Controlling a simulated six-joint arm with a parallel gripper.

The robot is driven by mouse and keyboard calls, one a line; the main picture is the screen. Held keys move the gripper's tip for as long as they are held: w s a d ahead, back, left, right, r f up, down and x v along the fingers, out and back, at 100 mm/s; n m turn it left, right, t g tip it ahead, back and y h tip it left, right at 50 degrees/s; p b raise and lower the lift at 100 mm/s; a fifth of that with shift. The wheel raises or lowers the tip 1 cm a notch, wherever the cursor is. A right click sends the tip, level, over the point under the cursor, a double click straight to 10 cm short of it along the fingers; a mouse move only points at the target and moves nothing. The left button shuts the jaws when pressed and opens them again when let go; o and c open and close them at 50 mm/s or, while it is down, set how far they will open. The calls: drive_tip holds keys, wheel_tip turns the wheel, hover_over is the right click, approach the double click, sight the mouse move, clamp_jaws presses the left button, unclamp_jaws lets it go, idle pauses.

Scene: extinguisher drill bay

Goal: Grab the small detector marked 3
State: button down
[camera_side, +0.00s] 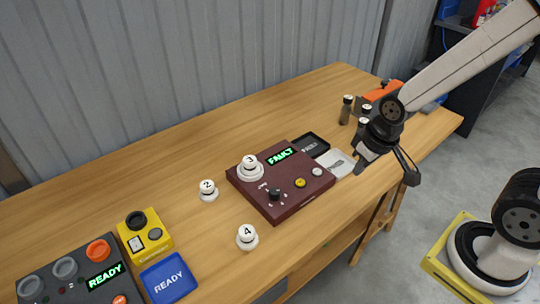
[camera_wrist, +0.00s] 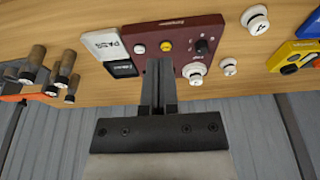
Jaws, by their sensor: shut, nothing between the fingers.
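The small white detector marked 3 (camera_side: 250,168) stands on the upper left part of the maroon panel (camera_side: 246,193), beside its green FAULT display. In the wrist view a white round piece on the panel's edge (camera_wrist: 194,73) looks like the same detector, its number not legible. The detector marked 2 (camera_side: 207,188) and the detector marked 4 (camera_side: 247,236) stand on the table to the left and front of the panel. My gripper (camera_side: 360,166) is shut and empty, right of the panel and apart from detector 3. Its closed fingers (camera_wrist: 158,70) also show in the wrist view.
A white card (camera_side: 338,163) and a black card (camera_side: 312,145) lie right of the panel. Several small brown cylinders (camera_wrist: 66,68) stand at the table's right end. A yellow box (camera_side: 143,236), a blue READY pad (camera_side: 169,278) and a dark READY panel (camera_side: 72,282) stand at front left.

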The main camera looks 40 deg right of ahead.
unclamp_jaws()
idle(0.4)
drive_tip(key=m+t+y, duration=0.5)
drive_tip(key=m+y, duration=0.6)
drive_tip(key=m, duration=1.4)
approach(252, 159)
drive_tip(key=a, duration=0.1)
drive_tip(key=w+a+f, duration=0.1)
drive_tip(key=a, duration=0.2)
drive_tip(key=shift+w+a+f, duration=0.1)
drive_tip(key=shift+w+f, duration=0.1)
drive_tip(key=shift+w+d+f+t, duration=0.15)
drive_tip(key=shift+w+d+t, duration=0.15)
drive_tip(key=shift+w, duration=0.25)
drive_tip(key=shift+x, duration=3.95)
